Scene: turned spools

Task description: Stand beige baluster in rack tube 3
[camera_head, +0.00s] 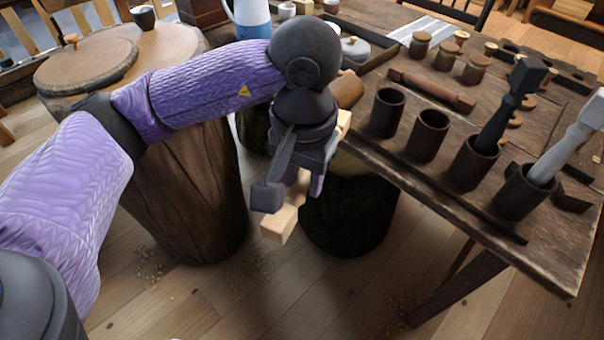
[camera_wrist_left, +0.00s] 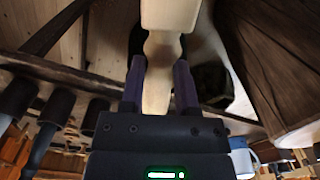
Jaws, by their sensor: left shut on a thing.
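The beige baluster (camera_head: 281,222) is shut in my left gripper (camera_head: 295,188), below the wrist and over the floor, left of the workbench. Its square end points down toward the front; another pale part shows behind the wrist. In the left wrist view the baluster (camera_wrist_left: 168,14) runs between both fingers of the gripper (camera_wrist_left: 160,75). The rack has a row of dark tubes. The two left tubes, first (camera_head: 386,115) and second (camera_head: 428,138), look empty. The third (camera_head: 473,163) holds a black baluster (camera_head: 505,108), and the fourth (camera_head: 521,193) a light grey one (camera_head: 570,140). My right gripper is out of view.
The workbench (camera_head: 560,245) carries a reddish-brown turned piece (camera_head: 432,90) behind the tubes and several small lidded jars (camera_head: 445,55). Open floor lies in front.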

